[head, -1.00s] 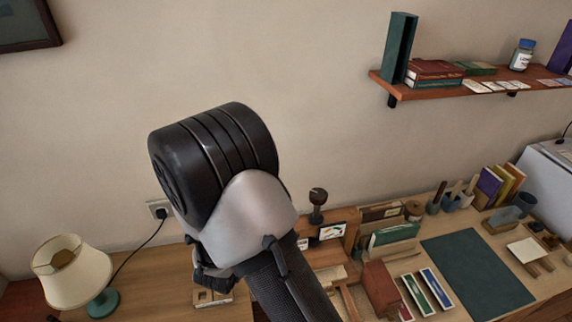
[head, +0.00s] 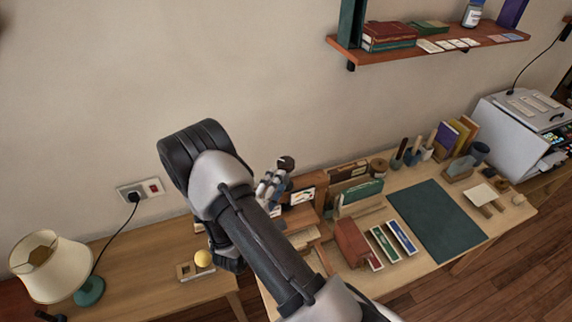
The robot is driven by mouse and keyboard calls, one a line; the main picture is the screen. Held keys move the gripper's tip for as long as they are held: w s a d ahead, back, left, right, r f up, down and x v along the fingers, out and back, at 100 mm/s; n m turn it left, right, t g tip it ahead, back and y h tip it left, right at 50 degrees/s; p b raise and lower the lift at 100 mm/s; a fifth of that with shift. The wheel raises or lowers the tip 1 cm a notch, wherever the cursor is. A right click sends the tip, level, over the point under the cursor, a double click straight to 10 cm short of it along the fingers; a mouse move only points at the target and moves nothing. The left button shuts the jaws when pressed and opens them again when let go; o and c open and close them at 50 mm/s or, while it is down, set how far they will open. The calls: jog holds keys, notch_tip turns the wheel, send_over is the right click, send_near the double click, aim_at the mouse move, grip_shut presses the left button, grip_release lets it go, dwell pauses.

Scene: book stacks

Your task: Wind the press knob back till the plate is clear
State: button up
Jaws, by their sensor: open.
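The press knob (head: 286,163) is a dark round knob standing above a wooden press (head: 301,212) at the back of the desk. My gripper (head: 272,183) is open, just below and left of the knob in the picture, and overlaps its post. I cannot tell whether the fingers touch the knob or post. My arm and gripper hide much of the press, and I cannot make out its plate or any gap under it.
A green desk mat (head: 437,222) lies right of a red box (head: 351,243) and card trays (head: 384,245). A lamp (head: 48,268) and a small wooden tray with a yellow ball (head: 203,258) are at left. A wall shelf (head: 430,46) hangs above.

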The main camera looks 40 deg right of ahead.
aim_at(286, 163)
jog(key=x, duration=0.8)
jog(key=shift+w+d, duration=0.15)
jog(key=shift+d, duration=0.05)
jog(key=shift+c, duration=0.6)
jog(key=c, duration=0.4)
jog(key=shift+w+r, duration=0.15)
jog(key=c, duration=0.4)
jog(key=shift+o, duration=0.2)
